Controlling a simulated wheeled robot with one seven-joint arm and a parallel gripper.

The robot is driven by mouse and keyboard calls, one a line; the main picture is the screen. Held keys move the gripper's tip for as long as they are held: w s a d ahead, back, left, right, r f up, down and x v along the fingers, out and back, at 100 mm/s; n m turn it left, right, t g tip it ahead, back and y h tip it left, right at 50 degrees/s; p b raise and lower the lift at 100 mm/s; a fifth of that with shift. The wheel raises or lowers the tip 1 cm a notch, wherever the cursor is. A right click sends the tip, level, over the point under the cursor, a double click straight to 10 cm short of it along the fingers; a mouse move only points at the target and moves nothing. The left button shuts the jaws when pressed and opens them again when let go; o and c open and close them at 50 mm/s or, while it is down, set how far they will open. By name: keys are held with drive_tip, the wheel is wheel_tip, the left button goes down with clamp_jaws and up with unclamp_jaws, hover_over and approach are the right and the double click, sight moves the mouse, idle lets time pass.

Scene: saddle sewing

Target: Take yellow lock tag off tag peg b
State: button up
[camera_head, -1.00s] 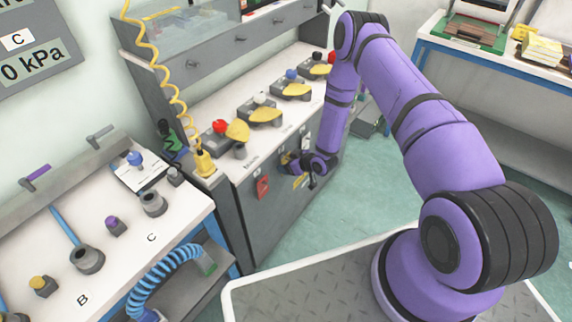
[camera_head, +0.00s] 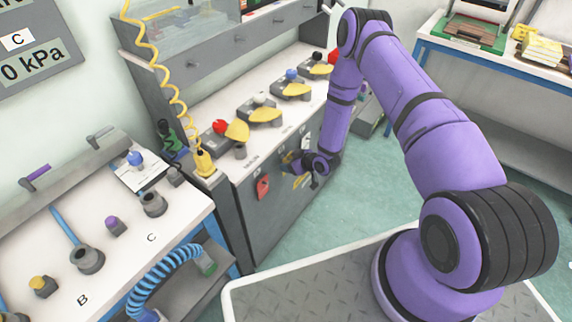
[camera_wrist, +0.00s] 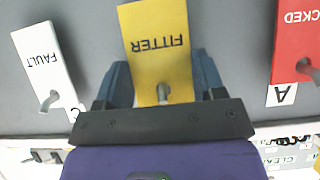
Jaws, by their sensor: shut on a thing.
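The yellow tag (camera_wrist: 160,50), lettered "FITTER", shows upside down in the wrist view. My gripper (camera_wrist: 163,90) has one finger on each side of the tag's hole end and is shut on it. A grey hooked peg (camera_wrist: 162,93) shows at the tag's hole; whether the tag still hangs on it is unclear. The letter by this peg is hidden behind my gripper. In the head view my gripper (camera_head: 292,160) is at the front panel of the grey bench, and the yellow tag (camera_head: 300,182) is small and partly hidden there.
A red tag (camera_wrist: 297,40) hangs by label A, right in the wrist view. A white "FAULT" tag (camera_wrist: 45,65) hangs by label C, left. Both are near my fingers. Above, the grey bench (camera_head: 215,110) carries yellow-levered fixtures. Open floor (camera_head: 345,200) lies right of the panel.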

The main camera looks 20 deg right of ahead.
drive_tip(key=shift+s+d+r, duration=0.1)
drive_tip(key=shift+s+d, duration=0.1)
drive_tip(key=shift+s, duration=0.05)
drive_tip(key=shift+s+d, duration=0.15)
drive_tip(key=shift+s+d+r, duration=0.15)
drive_tip(key=shift+s+d, duration=0.25)
drive_tip(key=shift+s, duration=0.2)
idle(0.4)
drive_tip(key=s+d, duration=0.3)
drive_tip(key=s, duration=0.2)
drive_tip(key=shift+d+r, duration=0.15)
drive_tip(key=shift+d, duration=0.15)
idle(0.7)
